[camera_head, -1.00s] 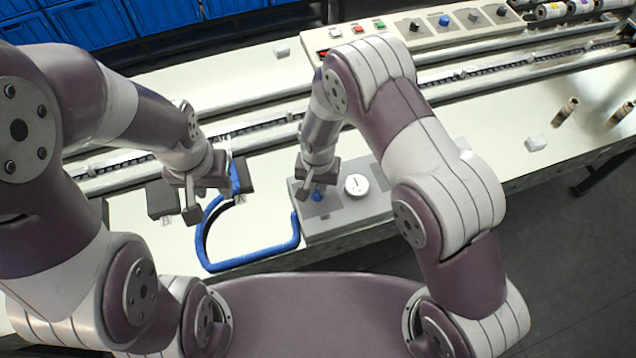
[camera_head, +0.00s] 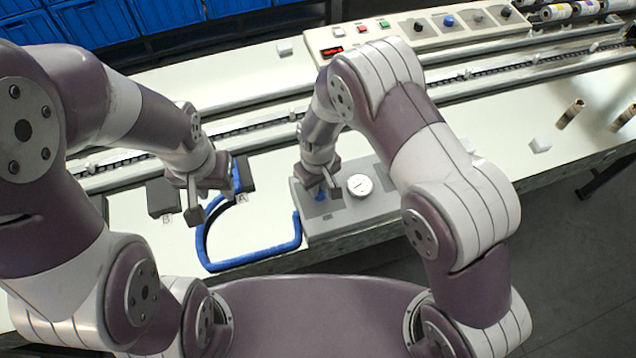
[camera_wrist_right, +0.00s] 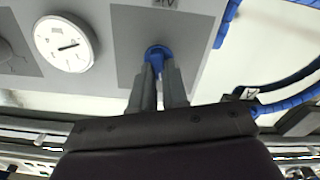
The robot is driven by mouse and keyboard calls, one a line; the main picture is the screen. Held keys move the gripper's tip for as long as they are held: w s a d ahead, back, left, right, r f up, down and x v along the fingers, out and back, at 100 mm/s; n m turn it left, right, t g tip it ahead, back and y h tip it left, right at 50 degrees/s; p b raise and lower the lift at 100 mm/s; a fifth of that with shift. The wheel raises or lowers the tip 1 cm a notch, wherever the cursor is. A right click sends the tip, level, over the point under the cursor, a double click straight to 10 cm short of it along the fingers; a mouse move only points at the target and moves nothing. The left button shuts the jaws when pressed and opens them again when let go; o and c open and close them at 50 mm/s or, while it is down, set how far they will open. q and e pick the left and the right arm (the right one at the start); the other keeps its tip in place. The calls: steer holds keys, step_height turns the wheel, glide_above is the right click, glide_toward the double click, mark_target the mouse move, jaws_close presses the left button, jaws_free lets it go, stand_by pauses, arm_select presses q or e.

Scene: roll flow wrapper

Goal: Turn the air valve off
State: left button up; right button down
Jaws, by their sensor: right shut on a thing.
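The air valve is a blue knob (camera_wrist_right: 157,52) on a grey panel (camera_wrist_right: 190,25) in the right wrist view. In the head view the knob (camera_head: 320,196) is mostly hidden beside my gripper. My right gripper (camera_wrist_right: 158,72) is shut on the knob, its two fingers close together on either side of it. A round white gauge (camera_wrist_right: 66,43) with a dark needle sits beside the valve; it also shows in the head view (camera_head: 359,184). My left gripper (camera_head: 207,208) is over the table near the blue hose, apart from the valve panel; its finger gap is not clear.
A blue hose (camera_head: 250,262) loops from the panel's left side towards block A (camera_head: 247,174). A dark block B (camera_head: 160,197) lies left of it. A control panel (camera_head: 420,32) with buttons and knobs stands behind the conveyor rails.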

steer(key=shift+s+n, duration=0.15)
steer(key=shift+n, duration=1.05)
steer(key=c, duration=1.3)
jaws_free()
steer(key=shift+o, duration=0.8)
steer(key=shift+r, duration=0.1)
